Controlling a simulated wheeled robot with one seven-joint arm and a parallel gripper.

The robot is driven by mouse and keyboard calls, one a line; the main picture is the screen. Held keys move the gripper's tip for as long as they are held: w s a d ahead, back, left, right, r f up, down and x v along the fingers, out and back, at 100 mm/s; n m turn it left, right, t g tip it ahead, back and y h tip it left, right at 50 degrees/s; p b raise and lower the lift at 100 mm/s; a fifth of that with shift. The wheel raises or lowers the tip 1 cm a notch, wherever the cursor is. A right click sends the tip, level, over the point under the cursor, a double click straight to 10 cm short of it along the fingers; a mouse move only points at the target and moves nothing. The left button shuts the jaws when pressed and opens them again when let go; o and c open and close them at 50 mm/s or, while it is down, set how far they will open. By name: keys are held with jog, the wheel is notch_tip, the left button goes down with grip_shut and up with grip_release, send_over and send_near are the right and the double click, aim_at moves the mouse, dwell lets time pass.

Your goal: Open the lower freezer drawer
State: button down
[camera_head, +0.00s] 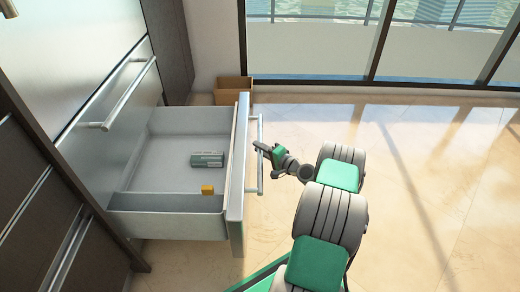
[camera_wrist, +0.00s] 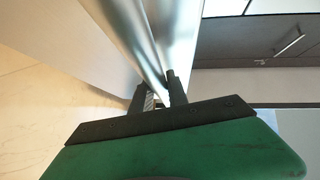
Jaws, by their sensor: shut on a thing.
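The lower freezer drawer (camera_head: 168,215) is pulled well out from the steel appliance front. Its front panel (camera_head: 240,170) stands at the right end, with a vertical-looking bar handle (camera_head: 260,185) on its outer face. My gripper (camera_head: 259,147) is at the handle, toward its far end, and is shut on it. In the wrist view my gripper's fingers (camera_wrist: 160,92) sit on either side of the metal bar (camera_wrist: 148,42). Inside the drawer lie a grey and green box (camera_head: 207,159) and a small yellow item (camera_head: 207,189).
The upper door with its own bar handle (camera_head: 128,95) is shut above the drawer. A cardboard box (camera_head: 231,88) stands on the floor behind the drawer. The tiled floor (camera_head: 430,200) to the right is clear up to the window.

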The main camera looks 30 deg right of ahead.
jog(key=c, duration=1.3)
grip_release()
jog(key=p+v, duration=0.3)
jog(key=v, duration=0.5)
jog(key=shift+d, duration=0.1)
